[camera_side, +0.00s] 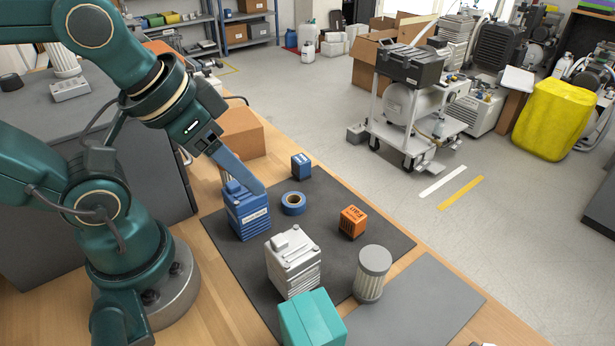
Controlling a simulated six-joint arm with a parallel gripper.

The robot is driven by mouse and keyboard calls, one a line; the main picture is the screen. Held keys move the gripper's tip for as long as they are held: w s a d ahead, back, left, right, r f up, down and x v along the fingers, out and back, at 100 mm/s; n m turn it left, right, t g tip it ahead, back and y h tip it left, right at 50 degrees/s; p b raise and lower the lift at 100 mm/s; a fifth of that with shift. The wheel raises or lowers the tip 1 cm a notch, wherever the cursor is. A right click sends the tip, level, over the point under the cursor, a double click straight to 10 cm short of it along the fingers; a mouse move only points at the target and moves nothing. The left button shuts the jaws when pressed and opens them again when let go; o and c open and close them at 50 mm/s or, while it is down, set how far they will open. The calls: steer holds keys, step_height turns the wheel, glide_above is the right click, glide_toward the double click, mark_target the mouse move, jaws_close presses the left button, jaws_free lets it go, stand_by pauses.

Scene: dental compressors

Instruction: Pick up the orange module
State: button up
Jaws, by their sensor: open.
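The orange module (353,222) is a small box with dark lettering. It sits on the dark mat (335,200), right of the blue tape roll. My gripper (243,188) is at the end of the green arm, over the left part of the mat and to the left of the orange module. It is open, with long blue-grey fingers pointing down to the right, above and near the larger blue box (249,215). Nothing shows between the fingers. The gap between them is hard to see from this side.
Around the module are a blue tape roll (293,204), a small blue box (301,166), a silver block (293,266), a grey ribbed cylinder (371,275) and a teal box (312,321). A cardboard box (241,133) stands behind. A grey mat (425,300) has free room at right.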

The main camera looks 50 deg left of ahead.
steer(key=shift+o, duration=0.6)
